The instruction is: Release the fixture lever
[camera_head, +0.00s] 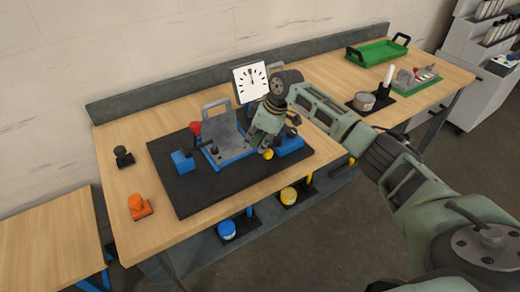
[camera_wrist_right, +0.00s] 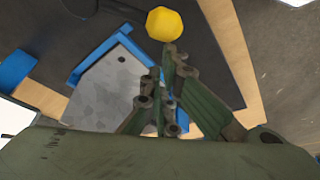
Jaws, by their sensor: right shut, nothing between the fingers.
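The fixture (camera_head: 232,140) stands on a black mat on the wooden bench. It has a blue base and a grey plate with an upright handle. A yellow knob (camera_head: 268,154) sits at its front right and also shows in the right wrist view (camera_wrist_right: 164,24). A red knob (camera_head: 195,128) is at its left. I cannot tell for sure which knob belongs to the lever. My right gripper (camera_head: 260,143) is shut and empty over the fixture's right part, close to the yellow knob. In the wrist view its fingertips (camera_wrist_right: 172,52) appear just short of that knob. It hides part of the fixture. My left gripper is out of view.
A dial gauge (camera_head: 250,80) stands behind the fixture. A blue block (camera_head: 182,160) is at the left of the fixture. An orange stamp-like object (camera_head: 139,206) and a black one (camera_head: 123,156) lie left of the mat (camera_head: 205,205). A green tray (camera_head: 378,53) is at the back right.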

